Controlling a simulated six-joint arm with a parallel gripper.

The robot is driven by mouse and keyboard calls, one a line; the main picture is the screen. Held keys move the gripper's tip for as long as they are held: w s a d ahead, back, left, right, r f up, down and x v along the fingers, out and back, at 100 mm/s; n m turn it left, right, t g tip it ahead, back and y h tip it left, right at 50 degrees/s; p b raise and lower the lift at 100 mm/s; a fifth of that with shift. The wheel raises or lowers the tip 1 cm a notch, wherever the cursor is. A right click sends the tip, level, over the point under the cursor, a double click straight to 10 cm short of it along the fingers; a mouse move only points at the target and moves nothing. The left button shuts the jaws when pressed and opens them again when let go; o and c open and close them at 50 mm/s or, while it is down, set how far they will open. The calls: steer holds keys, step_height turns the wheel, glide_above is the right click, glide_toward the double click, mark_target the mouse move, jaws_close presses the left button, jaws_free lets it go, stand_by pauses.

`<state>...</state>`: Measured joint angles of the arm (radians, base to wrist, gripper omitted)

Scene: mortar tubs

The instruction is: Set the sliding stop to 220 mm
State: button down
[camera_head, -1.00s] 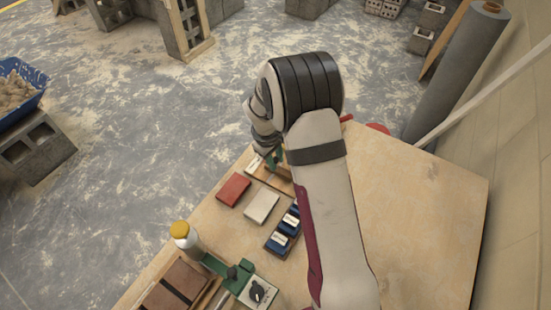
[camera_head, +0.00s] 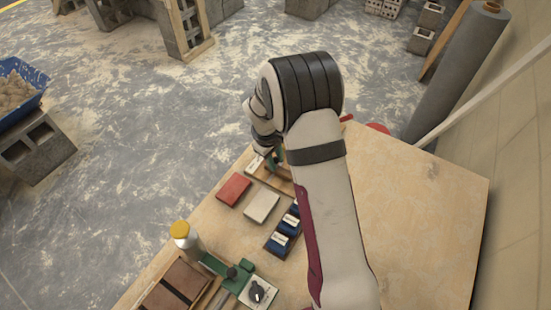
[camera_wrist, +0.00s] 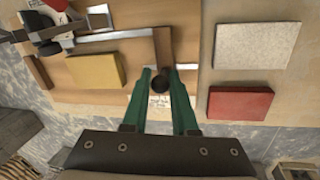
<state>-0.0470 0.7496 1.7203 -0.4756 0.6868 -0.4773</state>
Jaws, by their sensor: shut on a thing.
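My gripper (camera_wrist: 160,72) has two green fingers, closed on a small dark knob (camera_wrist: 160,84) in the wrist view. The knob is at the near end of a brown wooden bar (camera_wrist: 162,46), which seems to be the sliding stop. A metal rail (camera_wrist: 110,42) runs left from the bar across a wooden board (camera_wrist: 125,12). A pale printed label (camera_wrist: 158,101) lies just below the knob; its marks are too small to read. In the head view my gripper (camera_head: 276,159) is at the bench's far edge, and my arm hides most of the board.
A yellow block (camera_wrist: 95,71) lies left of the knob. A red block (camera_head: 233,189) and a pale block (camera_head: 262,205) lie beside the board. Blue items (camera_head: 283,231), a yellow-capped bottle (camera_head: 186,239) and a dial box (camera_head: 257,291) stand nearer. The bench's right side (camera_head: 430,220) is clear.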

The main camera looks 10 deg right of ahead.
steer(key=shift+w+d, duration=0.6)
steer(key=c, duration=0.7)
jaws_free()
steer(key=shift+r, duration=0.1)
step_height(320, 180, up, 15)
steer(key=s+a, duration=0.1)
steer(key=a, duration=0.1)
steer(key=shift+s+a+r, duration=0.2)
steer(key=shift+s+a, duration=0.1)
steer(key=shift+s, duration=0.1)
